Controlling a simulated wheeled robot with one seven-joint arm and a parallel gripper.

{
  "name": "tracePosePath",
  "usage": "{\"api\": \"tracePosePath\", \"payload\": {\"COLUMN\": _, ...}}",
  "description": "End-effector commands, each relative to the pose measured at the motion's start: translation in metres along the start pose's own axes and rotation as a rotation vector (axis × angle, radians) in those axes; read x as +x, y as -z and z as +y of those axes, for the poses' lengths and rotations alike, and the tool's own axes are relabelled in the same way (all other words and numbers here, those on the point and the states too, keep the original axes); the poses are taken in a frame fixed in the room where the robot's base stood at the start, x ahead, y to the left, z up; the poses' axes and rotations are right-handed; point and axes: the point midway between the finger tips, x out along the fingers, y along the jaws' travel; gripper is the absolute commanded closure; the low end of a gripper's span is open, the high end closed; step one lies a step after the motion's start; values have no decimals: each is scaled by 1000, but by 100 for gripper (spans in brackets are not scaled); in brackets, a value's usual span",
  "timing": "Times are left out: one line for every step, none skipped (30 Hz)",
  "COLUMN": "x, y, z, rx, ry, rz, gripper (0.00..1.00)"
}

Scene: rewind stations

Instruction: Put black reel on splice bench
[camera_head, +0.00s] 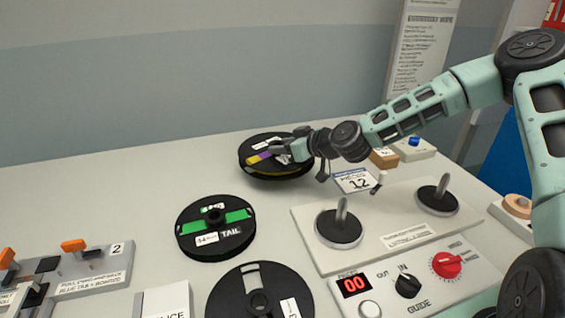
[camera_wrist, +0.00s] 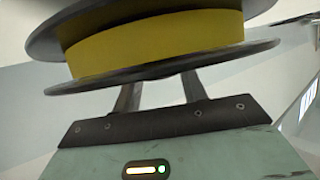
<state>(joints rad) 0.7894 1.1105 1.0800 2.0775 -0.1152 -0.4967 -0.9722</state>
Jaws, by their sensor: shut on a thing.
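A black reel (camera_head: 262,170) with a yellow winding and purple and yellow marks on its top is at the back of the table. My gripper (camera_head: 298,150) is shut on its right side. In the wrist view the reel's yellow winding (camera_wrist: 160,45) shows between two black flanges, with my gripper's fingers (camera_wrist: 158,92) at the near flange. Whether the reel touches the table is hard to tell. Two other black reels lie flat nearer: one with a green band marked TAIL (camera_head: 215,228), and one with a white label (camera_head: 240,292) at the front edge of view.
A clamp fixture (camera_head: 75,272) with orange levers stands at the left front; I cannot tell if it is the splice bench. A plate with two spindles (camera_head: 380,232) and a control panel (camera_head: 412,283) are at the right. The back left table is clear.

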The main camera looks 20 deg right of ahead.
Motion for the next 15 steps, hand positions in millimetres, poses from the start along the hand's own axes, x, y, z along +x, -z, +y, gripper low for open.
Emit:
{"api": "tracePosePath", "payload": {"x": 2, "y": -2, "z": 0, "rx": -1, "ry": -1, "rz": 3, "gripper": 90}}
{"api": "tracePosePath", "payload": {"x": 2, "y": -4, "z": 0, "rx": -1, "ry": -1, "rz": 3, "gripper": 90}}
{"api": "tracePosePath", "payload": {"x": 4, "y": -8, "z": 0, "rx": 0, "ry": 0, "rz": 3, "gripper": 90}}
{"api": "tracePosePath", "payload": {"x": 5, "y": -11, "z": 0, "rx": 0, "ry": 0, "rz": 2, "gripper": 90}}
{"api": "tracePosePath", "payload": {"x": 7, "y": -15, "z": 0, "rx": 1, "ry": 0, "rz": 2, "gripper": 90}}
{"api": "tracePosePath", "payload": {"x": 9, "y": -21, "z": -1, "rx": 2, "ry": 1, "rz": 1, "gripper": 90}}
{"api": "tracePosePath", "payload": {"x": 11, "y": -25, "z": 0, "rx": 2, "ry": 1, "rz": 2, "gripper": 90}}
{"api": "tracePosePath", "payload": {"x": 12, "y": -29, "z": 0, "rx": 3, "ry": 1, "rz": 2, "gripper": 90}}
{"api": "tracePosePath", "payload": {"x": 14, "y": -33, "z": 0, "rx": 2, "ry": 1, "rz": 2, "gripper": 90}}
{"api": "tracePosePath", "payload": {"x": 16, "y": -36, "z": 0, "rx": 1, "ry": 1, "rz": 2, "gripper": 90}}
{"api": "tracePosePath", "payload": {"x": 16, "y": -38, "z": 0, "rx": 1, "ry": 0, "rz": 3, "gripper": 90}}
{"api": "tracePosePath", "payload": {"x": 17, "y": -40, "z": 0, "rx": 0, "ry": -1, "rz": 3, "gripper": 90}}
{"api": "tracePosePath", "payload": {"x": 18, "y": -41, "z": 0, "rx": -1, "ry": -1, "rz": 3, "gripper": 90}}
{"api": "tracePosePath", "payload": {"x": 18, "y": -41, "z": 0, "rx": -2, "ry": -1, "rz": 3, "gripper": 90}}
{"api": "tracePosePath", "payload": {"x": 18, "y": -42, "z": 0, "rx": -3, "ry": -1, "rz": 3, "gripper": 90}}
